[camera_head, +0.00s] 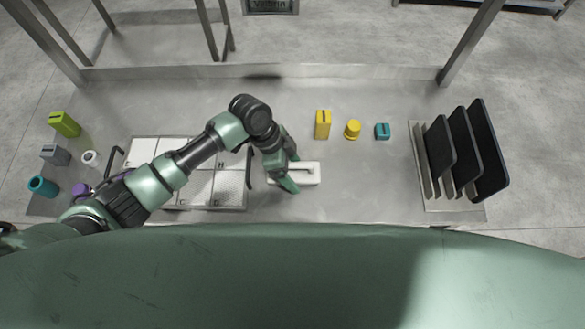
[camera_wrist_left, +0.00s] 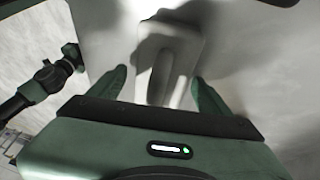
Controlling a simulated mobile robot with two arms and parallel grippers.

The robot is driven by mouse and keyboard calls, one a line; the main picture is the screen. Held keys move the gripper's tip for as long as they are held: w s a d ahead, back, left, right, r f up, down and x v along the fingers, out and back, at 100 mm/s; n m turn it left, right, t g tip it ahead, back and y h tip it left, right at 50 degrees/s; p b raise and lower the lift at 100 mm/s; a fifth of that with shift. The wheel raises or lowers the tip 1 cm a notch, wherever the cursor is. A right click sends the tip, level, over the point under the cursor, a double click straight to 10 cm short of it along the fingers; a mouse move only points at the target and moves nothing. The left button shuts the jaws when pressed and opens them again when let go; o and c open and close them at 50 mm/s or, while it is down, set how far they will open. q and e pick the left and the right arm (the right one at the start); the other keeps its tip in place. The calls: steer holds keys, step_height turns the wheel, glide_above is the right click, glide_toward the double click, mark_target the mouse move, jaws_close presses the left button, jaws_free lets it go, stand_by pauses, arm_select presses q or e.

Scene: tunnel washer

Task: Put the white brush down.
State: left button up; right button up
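The white brush (camera_head: 308,173) has a pale rectangular block with a handle along its top. It appears to lie flat on the metal table (camera_head: 350,205), right of the compartment tray. My left gripper (camera_head: 290,174) is low over the brush's left end and hides part of it. In the left wrist view the brush (camera_wrist_left: 172,45) reaches in between the two green fingers (camera_wrist_left: 158,90). The fingers stand apart, with a gap on each side of the handle. My right gripper is in neither view.
A white tray (camera_head: 230,188) with lettered compartments and black handles is to the left. Yellow blocks (camera_head: 322,124) and (camera_head: 352,129) and a teal block (camera_head: 382,131) stand behind. A rack of dark panels (camera_head: 465,150) stands at the right. The table's front right is clear.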

arm_select(q)
steer(key=shift+r, duration=0.2)
steer(key=shift+w+a+r, duration=0.15)
steer(key=shift+r, duration=0.15)
steer(key=b+v, duration=0.1)
steer(key=v, duration=1)
steer(key=shift+r, duration=0.1)
